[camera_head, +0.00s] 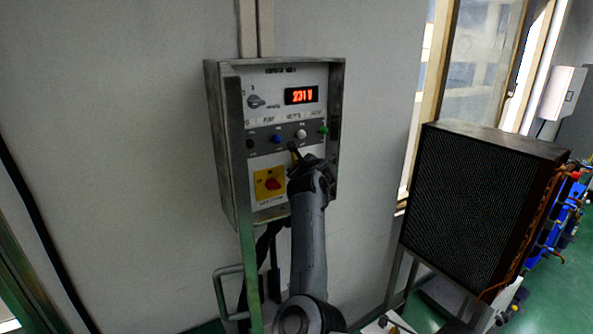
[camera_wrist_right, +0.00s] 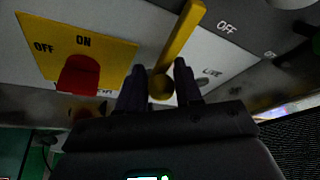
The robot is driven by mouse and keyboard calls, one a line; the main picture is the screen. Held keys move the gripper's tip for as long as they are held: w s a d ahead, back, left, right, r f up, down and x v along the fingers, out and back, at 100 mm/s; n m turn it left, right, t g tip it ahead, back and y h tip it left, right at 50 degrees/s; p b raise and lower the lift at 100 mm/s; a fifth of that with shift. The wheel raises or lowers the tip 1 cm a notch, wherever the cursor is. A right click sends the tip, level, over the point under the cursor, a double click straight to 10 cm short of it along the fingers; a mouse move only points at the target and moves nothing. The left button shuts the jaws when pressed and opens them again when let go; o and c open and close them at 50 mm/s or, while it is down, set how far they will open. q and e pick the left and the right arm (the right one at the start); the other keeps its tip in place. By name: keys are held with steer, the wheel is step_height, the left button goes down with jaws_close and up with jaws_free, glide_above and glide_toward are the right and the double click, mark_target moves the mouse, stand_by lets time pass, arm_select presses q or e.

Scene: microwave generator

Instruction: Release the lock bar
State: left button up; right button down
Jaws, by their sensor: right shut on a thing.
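The control panel (camera_head: 290,76) is a grey metal box on the wall with a lit red display. A yellow bar (camera_wrist_right: 184,32) with a round knob (camera_wrist_right: 161,87) at its near end stands out from the panel front in the right wrist view. My right gripper (camera_head: 298,160) is at the panel front, just right of the yellow switch plate. In the right wrist view its two dark fingers (camera_wrist_right: 161,80) are on either side of the knob, shut on the bar's end. In the head view the gripper largely hides the bar. My left gripper is out of view.
A red rotary switch (camera_wrist_right: 78,75) on a yellow ON/OFF plate (camera_head: 264,190) lies close left of my right gripper. Coloured buttons (camera_head: 300,134) sit just above. A vertical metal bar (camera_head: 242,190) stands before the box's left side. A dark radiator (camera_head: 480,205) stands at right.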

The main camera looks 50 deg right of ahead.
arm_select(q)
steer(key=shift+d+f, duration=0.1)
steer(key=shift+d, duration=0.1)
arm_select(e)
steer(key=shift+s+d+f+m, duration=0.25)
steer(key=shift+d+m, duration=0.15)
steer(key=shift+d, duration=0.05)
stand_by(0.3)
steer(key=c, duration=1)
jaws_free()
steer(key=shift+o, duration=0.5)
steer(key=shift+d, duration=0.1)
steer(key=shift+r, duration=0.1)
steer(key=shift+w+a+r, duration=0.15)
steer(key=shift+a, duration=0.1)
